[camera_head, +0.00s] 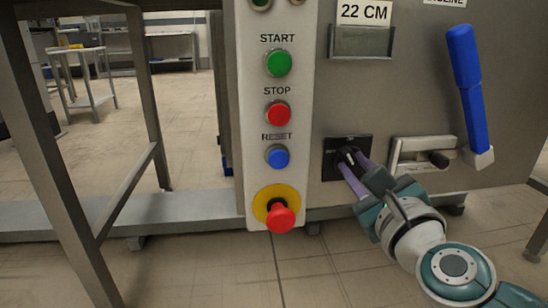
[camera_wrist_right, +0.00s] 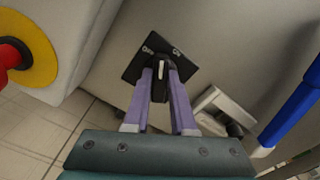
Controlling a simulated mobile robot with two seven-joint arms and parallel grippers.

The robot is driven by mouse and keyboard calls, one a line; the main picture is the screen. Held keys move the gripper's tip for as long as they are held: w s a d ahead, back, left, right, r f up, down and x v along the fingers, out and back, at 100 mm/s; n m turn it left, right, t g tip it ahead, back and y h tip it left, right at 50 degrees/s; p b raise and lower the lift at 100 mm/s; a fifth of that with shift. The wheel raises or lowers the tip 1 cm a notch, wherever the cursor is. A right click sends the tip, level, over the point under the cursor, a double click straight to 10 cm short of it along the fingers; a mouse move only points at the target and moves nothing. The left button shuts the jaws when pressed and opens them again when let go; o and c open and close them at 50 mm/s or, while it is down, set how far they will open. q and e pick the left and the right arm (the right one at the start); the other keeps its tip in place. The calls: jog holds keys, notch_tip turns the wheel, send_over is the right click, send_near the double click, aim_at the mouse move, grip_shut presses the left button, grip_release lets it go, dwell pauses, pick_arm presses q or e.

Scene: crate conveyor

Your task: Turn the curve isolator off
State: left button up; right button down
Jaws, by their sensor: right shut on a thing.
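The curve isolator is a black square plate (camera_head: 330,172) with a dark rotary knob (camera_head: 346,154), low on the grey machine panel. In the right wrist view the plate (camera_wrist_right: 138,67) carries two small white labels that look like OFF on the left and ON on the right. The knob (camera_wrist_right: 160,70) has a white mark that points up the picture, roughly between the labels. My right gripper (camera_head: 352,162) has its purple fingers shut on the knob, one on each side; they also show in the right wrist view (camera_wrist_right: 160,84). My left gripper is out of view.
Left of the isolator, a white control column carries green START (camera_head: 279,63), red STOP (camera_head: 278,113) and blue RESET (camera_head: 278,156) buttons and a red emergency stop (camera_head: 280,217). To the right are a metal latch (camera_head: 407,150) and a blue lever (camera_head: 467,85).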

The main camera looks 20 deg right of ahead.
jog(key=n+p, duration=0.1)
jog(key=n, duration=0.5)
jog(key=shift+a+f+p, duration=0.1)
jog(key=shift+a+p, duration=0.05)
jog(key=shift+p, duration=0.2)
jog(key=n+p, duration=0.1)
jog(key=n, duration=0.3)
jog(key=shift+f, duration=0.1)
jog(key=shift+n, duration=0.7)
jog(key=shift+f, duration=0.1)
jog(key=c, duration=0.7)
grip_release()
jog(key=shift+c, duration=0.2)
